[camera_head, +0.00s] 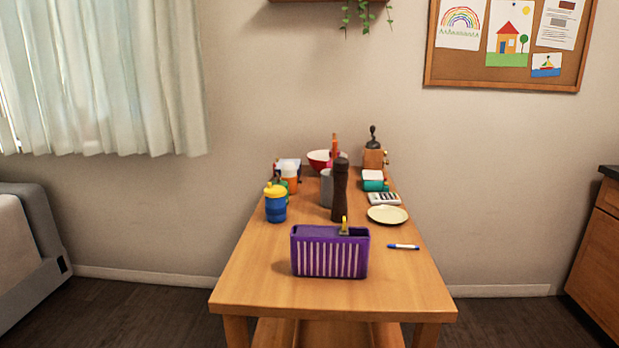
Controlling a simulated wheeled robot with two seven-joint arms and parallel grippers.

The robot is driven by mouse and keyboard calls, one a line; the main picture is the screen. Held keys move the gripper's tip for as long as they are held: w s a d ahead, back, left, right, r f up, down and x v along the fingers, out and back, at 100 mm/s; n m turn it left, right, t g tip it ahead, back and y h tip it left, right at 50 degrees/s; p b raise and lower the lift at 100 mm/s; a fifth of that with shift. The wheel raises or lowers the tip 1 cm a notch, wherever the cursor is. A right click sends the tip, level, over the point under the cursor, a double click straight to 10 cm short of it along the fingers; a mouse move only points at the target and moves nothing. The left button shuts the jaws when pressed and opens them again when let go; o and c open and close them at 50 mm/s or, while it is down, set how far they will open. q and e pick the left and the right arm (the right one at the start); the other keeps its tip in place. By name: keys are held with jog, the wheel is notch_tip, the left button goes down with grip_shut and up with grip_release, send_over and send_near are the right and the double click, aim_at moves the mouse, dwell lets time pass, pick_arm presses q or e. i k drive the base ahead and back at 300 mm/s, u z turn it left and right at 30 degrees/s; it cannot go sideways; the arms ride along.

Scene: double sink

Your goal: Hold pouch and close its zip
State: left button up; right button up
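A purple pouch (330,255) with white vertical stripes stands upright near the front of the wooden table. Its top looks open, with a dark inside. A yellow zip pull (344,226) sticks up at the top edge, right of the middle. Neither of my grippers shows in the head view, and nothing touches the pouch.
On the wooden table (250,284), a blue cup with yellow lid (276,204), a dark pepper mill (340,190) and a pale plate (388,215) stand behind the pouch. A blue-and-white pen (403,247) lies to its right. The table's front corners are clear.

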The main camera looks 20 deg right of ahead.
aim_at(343, 228)
jog(key=u, duration=0.05)
jog(key=i, duration=0.65)
jog(key=z, duration=0.8)
